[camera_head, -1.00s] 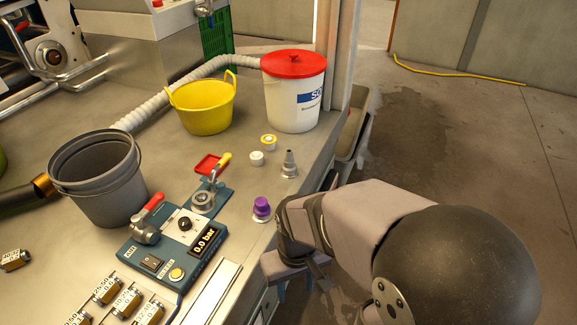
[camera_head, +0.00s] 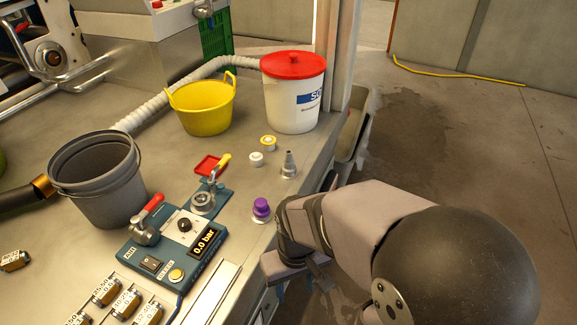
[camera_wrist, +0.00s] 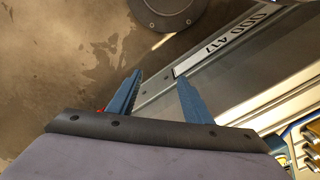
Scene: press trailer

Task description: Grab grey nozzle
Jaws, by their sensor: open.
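The grey nozzle (camera_head: 289,165) stands upright near the right edge of the workbench (camera_head: 235,255), tapering to a narrow tip. My gripper is below and right of it in the head view, past the bench's edge, its fingers mostly hidden there by my arm. In the wrist view my gripper (camera_wrist: 158,93) shows two blue fingers spread apart with nothing between them. The nozzle does not show in the wrist view.
A purple-capped nozzle (camera_head: 261,209) and a white one (camera_head: 256,159) and a yellow-ringed one (camera_head: 269,143) stand close to the grey nozzle. A blue pressure unit (camera_head: 175,250), a grey bucket (camera_head: 102,190), a yellow tub (camera_head: 203,110) and a red-lidded bucket (camera_head: 292,100) surround them.

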